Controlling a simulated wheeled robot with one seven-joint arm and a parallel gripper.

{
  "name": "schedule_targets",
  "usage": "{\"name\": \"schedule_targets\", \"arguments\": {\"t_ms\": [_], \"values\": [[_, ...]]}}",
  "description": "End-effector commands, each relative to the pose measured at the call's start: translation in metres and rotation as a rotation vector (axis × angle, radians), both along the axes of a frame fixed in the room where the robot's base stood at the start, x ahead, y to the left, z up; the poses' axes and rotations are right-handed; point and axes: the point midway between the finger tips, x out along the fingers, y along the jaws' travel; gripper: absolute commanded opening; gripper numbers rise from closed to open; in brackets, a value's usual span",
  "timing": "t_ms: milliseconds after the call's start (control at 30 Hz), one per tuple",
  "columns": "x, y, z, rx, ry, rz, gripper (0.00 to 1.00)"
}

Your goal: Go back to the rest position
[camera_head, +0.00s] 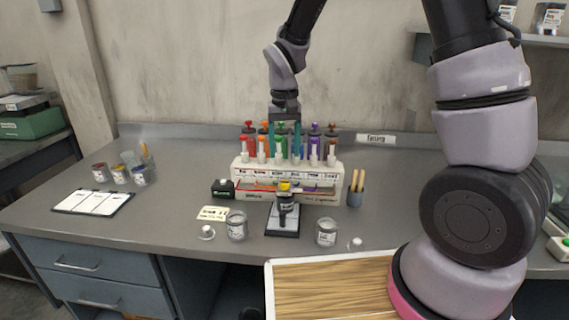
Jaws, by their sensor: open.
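My arm rises from the lower right, arches above the top of the picture and comes down over the middle of the grey workbench (170,205). My gripper (284,117) points down just behind or above the back row of a white rack (290,172) of coloured bottles. It is open; I see nothing held in it. Its fingertips are small and partly lost against the bottle tops, so I cannot tell whether they touch any.
In front of the rack stand a small dark device (285,212), a left glass jar (237,225) and a right glass jar (326,231). A cup of wooden sticks (356,188) is at right, a clipboard (93,201) and paint jars at left. A wooden board (325,290) lies in front.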

Motion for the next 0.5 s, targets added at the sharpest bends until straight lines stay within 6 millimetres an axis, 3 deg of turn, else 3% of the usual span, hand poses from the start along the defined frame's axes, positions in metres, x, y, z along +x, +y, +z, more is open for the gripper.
{"name": "schedule_targets", "arguments": {"t_ms": [133,500], "values": [[-0.0001,-0.0001,0.0107,0.000,0.000,0.000,0.67],[-0.0001,-0.0021,0.0151,0.004,-0.004,-0.004,0.67]]}}
